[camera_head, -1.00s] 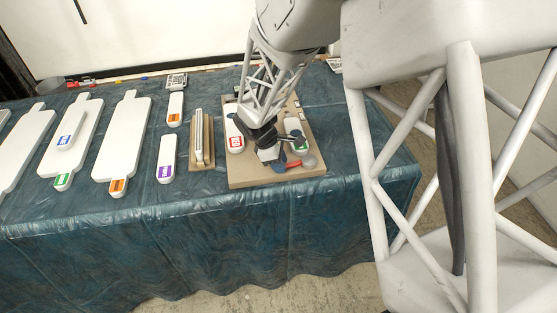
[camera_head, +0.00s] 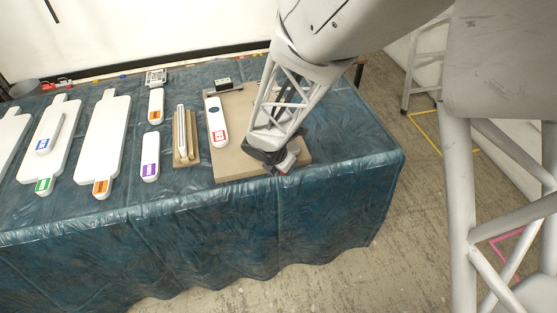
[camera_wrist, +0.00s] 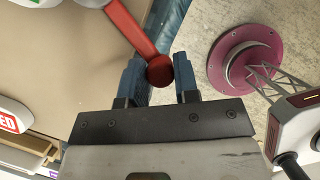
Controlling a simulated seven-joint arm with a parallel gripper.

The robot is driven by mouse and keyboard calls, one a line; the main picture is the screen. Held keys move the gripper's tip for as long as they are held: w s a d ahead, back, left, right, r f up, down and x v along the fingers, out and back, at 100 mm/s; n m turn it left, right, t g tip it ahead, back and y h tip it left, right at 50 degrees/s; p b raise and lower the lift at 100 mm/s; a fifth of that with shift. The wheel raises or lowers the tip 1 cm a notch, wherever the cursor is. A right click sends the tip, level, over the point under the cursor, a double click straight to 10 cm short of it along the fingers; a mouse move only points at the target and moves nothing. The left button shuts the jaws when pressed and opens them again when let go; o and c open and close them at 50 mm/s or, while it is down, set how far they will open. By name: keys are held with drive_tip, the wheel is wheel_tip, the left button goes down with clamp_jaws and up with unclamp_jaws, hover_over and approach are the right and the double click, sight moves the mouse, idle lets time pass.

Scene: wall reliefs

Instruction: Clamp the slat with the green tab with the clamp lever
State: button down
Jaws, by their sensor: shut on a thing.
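My gripper (camera_head: 281,163) is at the front edge of the tan board (camera_head: 232,168), toward its right side. In the wrist view its blue fingers (camera_wrist: 158,74) are shut on the round end of the red clamp lever (camera_wrist: 132,28), which runs up and left from between them. In the head view only a small red part shows beside my gripper. The slat with the green tab on the board is hidden behind my arm in the head view. Only a small green patch shows at the wrist view's top edge, and I cannot tell whether it is the tab.
A slat with a red tab (camera_head: 217,122) lies on the board's left. Left of it are a wooden holder (camera_head: 181,160), a purple-tab slat (camera_head: 150,160), an orange-tab slat (camera_head: 156,105) and large white boards (camera_head: 104,135). The table's front edge is close to my gripper.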

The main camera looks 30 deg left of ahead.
drive_tip(key=d+n, duration=0.1)
drive_tip(key=w+d+n+y, duration=0.1)
drive_tip(key=n, duration=0.1)
drive_tip(key=shift+w+d+f+n, duration=0.1)
drive_tip(key=shift+w+d+n, duration=0.05)
drive_tip(key=shift+d+n, duration=0.2)
drive_tip(key=shift+w+d+n+y, duration=0.4)
drive_tip(key=shift+n, duration=0.4)
drive_tip(key=shift+w+d+n+y, duration=0.35)
drive_tip(key=shift+n+y, duration=0.05)
drive_tip(key=shift+n, duration=0.35)
drive_tip(key=c, duration=0.9)
unclamp_jaws()
drive_tip(key=shift+o, duration=0.2)
drive_tip(key=v, duration=0.7)
drive_tip(key=shift+r, duration=0.45)
drive_tip(key=shift+d, duration=0.1)
